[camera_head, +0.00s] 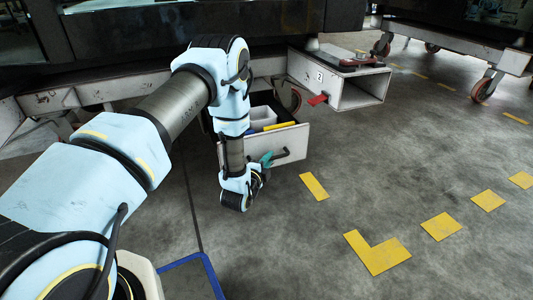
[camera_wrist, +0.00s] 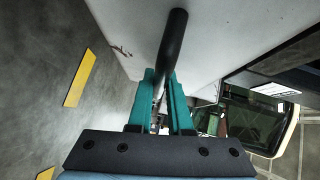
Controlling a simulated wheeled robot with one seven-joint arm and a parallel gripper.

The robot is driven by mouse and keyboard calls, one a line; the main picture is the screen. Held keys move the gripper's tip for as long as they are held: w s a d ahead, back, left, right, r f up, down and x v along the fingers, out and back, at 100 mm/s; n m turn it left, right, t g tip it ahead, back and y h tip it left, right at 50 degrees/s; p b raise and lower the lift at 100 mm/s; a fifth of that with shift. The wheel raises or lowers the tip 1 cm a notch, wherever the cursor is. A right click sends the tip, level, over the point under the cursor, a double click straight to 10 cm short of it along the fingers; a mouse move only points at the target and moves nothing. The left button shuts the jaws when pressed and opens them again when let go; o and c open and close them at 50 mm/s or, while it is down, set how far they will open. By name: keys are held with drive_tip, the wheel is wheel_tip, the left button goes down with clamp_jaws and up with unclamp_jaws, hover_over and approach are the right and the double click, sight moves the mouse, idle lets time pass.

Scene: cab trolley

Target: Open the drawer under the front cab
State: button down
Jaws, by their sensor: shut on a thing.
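The drawer (camera_head: 293,142) under the front cab is pulled out, with a pale grey front panel. Its inside shows, with a white bin (camera_head: 262,116) and a yellow item (camera_head: 279,126) in it. A black bar handle (camera_head: 285,155) is on the front panel. My gripper (camera_head: 266,160) has teal fingers and is shut on the handle. In the wrist view the teal fingers (camera_wrist: 165,90) close around the black handle (camera_wrist: 174,42), beside the pale panel (camera_wrist: 215,35). The front cab (camera_head: 150,30) stands dark above the trolley frame; its upper part is out of view.
A caster wheel (camera_head: 290,98) is behind the drawer. Another trolley on casters (camera_head: 482,90) stands at the upper right. The floor in front is clear, with yellow markings (camera_head: 378,252).

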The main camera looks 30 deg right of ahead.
drive_tip(key=shift+s+a+p, duration=0.2)
drive_tip(key=shift+s+p, duration=0.1)
drive_tip(key=shift+s, duration=1.15)
drive_tip(key=c, duration=0.8)
unclamp_jaws()
drive_tip(key=shift+c, duration=0.2)
drive_tip(key=p+v, duration=0.4)
drive_tip(key=v, duration=0.6)
drive_tip(key=shift+s+a, duration=0.25)
drive_tip(key=shift+s, duration=0.05)
